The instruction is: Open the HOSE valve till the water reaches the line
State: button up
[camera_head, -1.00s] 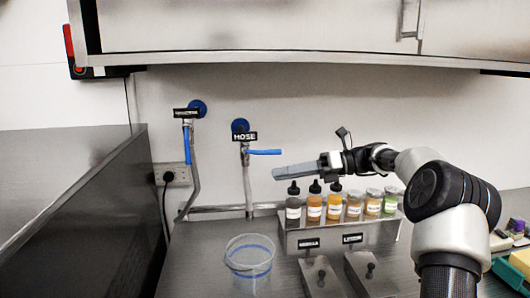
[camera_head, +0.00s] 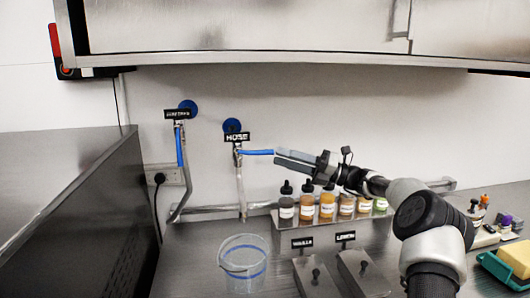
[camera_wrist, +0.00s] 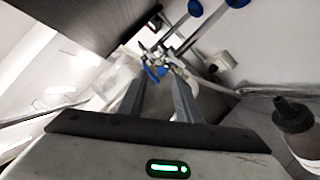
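The HOSE valve's blue lever (camera_head: 257,152) sticks out level to the right of its pipe, below the HOSE label (camera_head: 237,138). My gripper (camera_head: 277,156) points left at the lever's free end, with its fingertips very close to it. In the wrist view my gripper's fingers (camera_wrist: 160,85) stand apart, and the blue lever (camera_wrist: 154,73) shows at the gap between their tips; I cannot tell if they touch it. A clear bucket (camera_head: 232,246) with a blue line (camera_head: 244,272) stands below the HOSE pipe (camera_head: 241,190). Its water level is unclear.
A second valve with a blue lever (camera_head: 179,147) pointing down is to the left. A rack of labelled bottles (camera_head: 327,205) stands below my gripper. Two lidded containers (camera_head: 315,279) sit in front. A steel cabinet (camera_head: 250,55) hangs above.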

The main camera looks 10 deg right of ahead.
aim_at(265, 152)
jog(key=x, duration=0.6)
jog(key=shift+a, duration=0.2)
jog(key=shift+c, duration=0.2)
grip_shut()
